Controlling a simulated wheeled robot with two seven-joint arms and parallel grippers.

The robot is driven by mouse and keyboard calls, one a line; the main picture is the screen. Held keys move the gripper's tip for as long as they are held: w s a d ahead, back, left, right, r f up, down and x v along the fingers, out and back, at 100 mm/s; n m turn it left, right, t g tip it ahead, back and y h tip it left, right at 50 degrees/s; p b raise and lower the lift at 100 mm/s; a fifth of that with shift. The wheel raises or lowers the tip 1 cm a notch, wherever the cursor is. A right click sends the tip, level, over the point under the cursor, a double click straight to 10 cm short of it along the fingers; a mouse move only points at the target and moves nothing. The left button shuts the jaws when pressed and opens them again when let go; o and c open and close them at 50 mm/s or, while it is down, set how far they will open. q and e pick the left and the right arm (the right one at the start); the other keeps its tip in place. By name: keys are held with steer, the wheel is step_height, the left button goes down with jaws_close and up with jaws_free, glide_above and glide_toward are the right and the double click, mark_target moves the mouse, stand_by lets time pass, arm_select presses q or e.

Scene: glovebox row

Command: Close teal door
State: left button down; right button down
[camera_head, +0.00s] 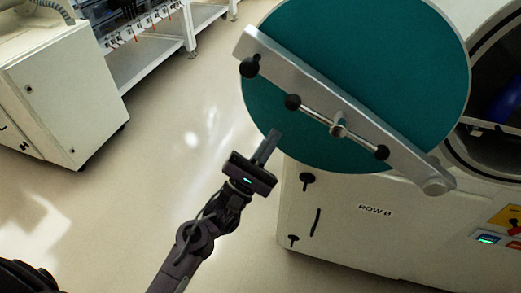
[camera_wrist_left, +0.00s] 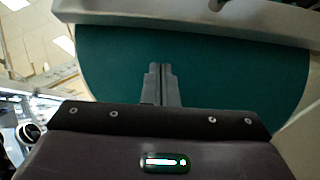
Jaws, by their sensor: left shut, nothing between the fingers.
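The round teal door (camera_head: 360,60) stands open, swung out from the round opening of the white glovebox. A grey metal bar (camera_head: 385,135) with black knobs and a handle rod crosses its face and ends at a pivot on the right. My left gripper (camera_head: 270,142) is shut and empty, at the door's lower left edge in the head view; I cannot tell whether it touches. In the left wrist view the shut fingers (camera_wrist_left: 161,82) point at the teal face (camera_wrist_left: 225,70), below the grey bar (camera_wrist_left: 190,15). My right gripper is not in view.
The white glovebox (camera_head: 350,235) labelled ROW B stands on the right, with a dark round opening (camera_head: 490,95) holding something blue. A white cabinet (camera_head: 65,85) and a shelf bench (camera_head: 150,45) stand at upper left. The floor (camera_head: 120,190) between is clear.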

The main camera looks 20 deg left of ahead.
arm_select(q)
steer(key=w+d+r, duration=0.1)
steer(key=r, duration=0.1)
steer(key=w+d+r+p, duration=0.1)
steer(key=r, duration=0.1)
steer(key=w+d+r+p, duration=0.1)
steer(key=r, duration=0.1)
steer(key=shift+d, duration=0.25)
